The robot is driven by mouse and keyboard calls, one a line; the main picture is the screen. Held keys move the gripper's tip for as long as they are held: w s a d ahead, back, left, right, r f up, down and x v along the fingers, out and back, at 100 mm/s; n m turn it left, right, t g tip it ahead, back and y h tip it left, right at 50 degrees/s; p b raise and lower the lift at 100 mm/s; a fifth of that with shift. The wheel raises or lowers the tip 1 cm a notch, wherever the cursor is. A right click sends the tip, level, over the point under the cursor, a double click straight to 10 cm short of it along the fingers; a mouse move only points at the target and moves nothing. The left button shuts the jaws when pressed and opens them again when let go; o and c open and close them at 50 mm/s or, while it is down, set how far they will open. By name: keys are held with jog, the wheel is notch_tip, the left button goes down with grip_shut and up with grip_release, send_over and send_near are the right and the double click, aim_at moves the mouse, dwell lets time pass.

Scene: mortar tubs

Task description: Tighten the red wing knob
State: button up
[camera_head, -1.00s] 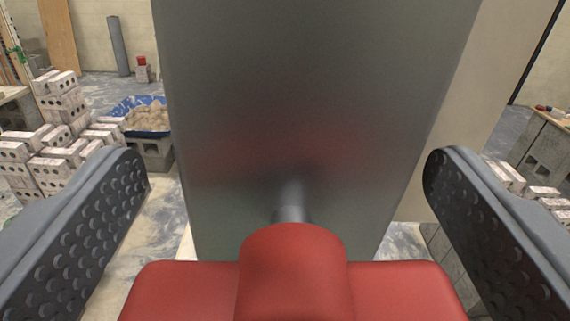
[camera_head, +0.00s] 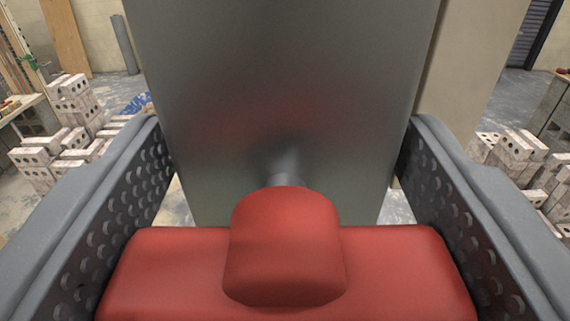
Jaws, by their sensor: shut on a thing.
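The red wing knob (camera_head: 285,250) is close in front of the camera at the lower middle, with a rounded hub and a wing out to each side. Its metal stem (camera_head: 287,168) runs into a grey metal panel (camera_head: 285,70). My gripper (camera_head: 285,150) has one dimpled finger on each side of the knob and is shut on its wings. The fingertips reach past the knob toward the panel's left and right edges. The lower part of the knob is cut off by the picture's bottom edge.
Stacks of pale perforated bricks stand on the floor at left (camera_head: 65,150) and right (camera_head: 520,155). A blue tub (camera_head: 137,103) shows partly behind the left finger. A beige board (camera_head: 470,80) stands behind the panel at right.

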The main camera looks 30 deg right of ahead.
jog(key=o, duration=1)
jog(key=b+v, duration=0.3)
jog(key=v, duration=1)
jog(key=shift+s+a+f, duration=0.1)
jog(key=shift+s+a, duration=0.1)
jog(key=shift+s, duration=0.15)
